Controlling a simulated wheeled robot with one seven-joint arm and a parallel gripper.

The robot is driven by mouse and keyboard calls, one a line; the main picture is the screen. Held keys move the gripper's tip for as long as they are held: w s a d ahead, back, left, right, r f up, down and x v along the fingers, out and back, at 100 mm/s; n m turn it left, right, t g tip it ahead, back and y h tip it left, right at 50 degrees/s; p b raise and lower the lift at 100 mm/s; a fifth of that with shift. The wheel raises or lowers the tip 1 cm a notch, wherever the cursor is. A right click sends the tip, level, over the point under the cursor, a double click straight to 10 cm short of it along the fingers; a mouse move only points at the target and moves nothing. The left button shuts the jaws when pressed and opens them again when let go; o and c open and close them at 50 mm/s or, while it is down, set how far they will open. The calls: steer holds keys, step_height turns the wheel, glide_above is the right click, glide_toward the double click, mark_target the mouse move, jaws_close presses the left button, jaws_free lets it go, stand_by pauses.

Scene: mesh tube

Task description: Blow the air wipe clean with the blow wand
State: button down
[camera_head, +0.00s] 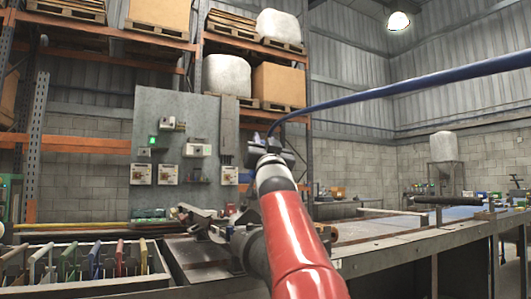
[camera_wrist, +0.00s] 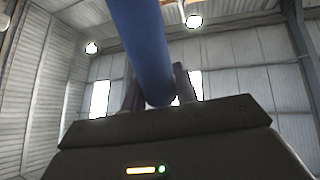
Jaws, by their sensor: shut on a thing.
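My gripper (camera_head: 271,146) is raised above the bench at the end of my red arm, in the middle of the head view. In the wrist view, its two dark fingers (camera_wrist: 158,88) stand on either side of a thick blue hose (camera_wrist: 143,45). The gripper is shut on what I take to be the blow wand; its body is mostly hidden by the gripper. The blue hose (camera_head: 400,88) runs from the gripper up to the right in the head view. I cannot surely pick out the air wipe; grey metal fittings (camera_head: 205,222) sit on the bench left of my arm.
A grey panel (camera_head: 178,110) with switch boxes stands behind the bench. A rack of colored plates (camera_head: 80,262) is at lower left. The long bench (camera_head: 390,228) extends right, with a dark roller (camera_head: 447,200) on it. Pallet shelving rises behind. Air around the gripper looks free.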

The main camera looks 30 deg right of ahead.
steer(key=shift+d+f, duration=0.2)
steer(key=shift+f, duration=0.45)
steer(key=shift+w+f+b, duration=0.8)
steer(key=shift+w+f, duration=0.6)
steer(key=shift+f, duration=0.25)
